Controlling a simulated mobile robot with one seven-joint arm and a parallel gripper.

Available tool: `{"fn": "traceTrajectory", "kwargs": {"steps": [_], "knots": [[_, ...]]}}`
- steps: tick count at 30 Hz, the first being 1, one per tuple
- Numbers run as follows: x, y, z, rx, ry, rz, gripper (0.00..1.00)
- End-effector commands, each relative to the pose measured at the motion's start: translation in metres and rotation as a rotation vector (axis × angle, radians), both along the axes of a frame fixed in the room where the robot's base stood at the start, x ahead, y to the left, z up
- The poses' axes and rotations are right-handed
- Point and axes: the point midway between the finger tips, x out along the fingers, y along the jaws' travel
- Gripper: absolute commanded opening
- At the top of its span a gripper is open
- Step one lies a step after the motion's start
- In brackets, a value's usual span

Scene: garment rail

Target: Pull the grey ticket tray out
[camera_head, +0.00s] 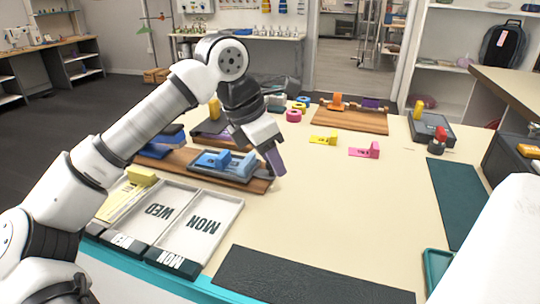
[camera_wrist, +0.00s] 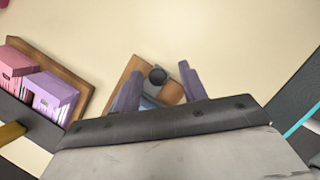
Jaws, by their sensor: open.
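My gripper (camera_head: 273,160) is open and empty, its purple fingers pointing down over the right end of a wooden board (camera_head: 258,186). On this board is a blue ticket piece (camera_head: 222,160) with a grey-blue part around it. In the wrist view, a round grey knob (camera_wrist: 157,76) lies between the fingers of my gripper (camera_wrist: 158,88), apart from both, on the wooden board (camera_wrist: 124,72). Two pale grey trays marked WED (camera_head: 157,211) and MON (camera_head: 203,226) lie in front of the board. I cannot tell which part is the grey ticket tray.
A dark tray (camera_head: 430,130) with a yellow block stands at the far right. Pink (camera_head: 365,150) and yellow (camera_head: 324,139) pieces lie mid-table. Another wooden board (camera_head: 350,118) is behind them. A dark mat (camera_head: 300,278) lies at the front. The table centre is clear.

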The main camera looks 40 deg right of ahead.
Motion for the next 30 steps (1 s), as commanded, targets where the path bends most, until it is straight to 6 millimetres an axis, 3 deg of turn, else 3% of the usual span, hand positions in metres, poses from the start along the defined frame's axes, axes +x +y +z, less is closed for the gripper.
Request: {"fn": "traceTrajectory", "kwargs": {"steps": [4,8,21,30], "knots": [[0.002,0.003,0.007,-0.001,-0.002,0.002,0.42],[0.003,0.01,0.025,-0.001,-0.003,0.002,0.42],[0.012,0.044,0.111,-0.001,-0.001,0.002,0.42],[0.013,0.051,0.128,-0.001,0.001,-0.001,0.42]]}}
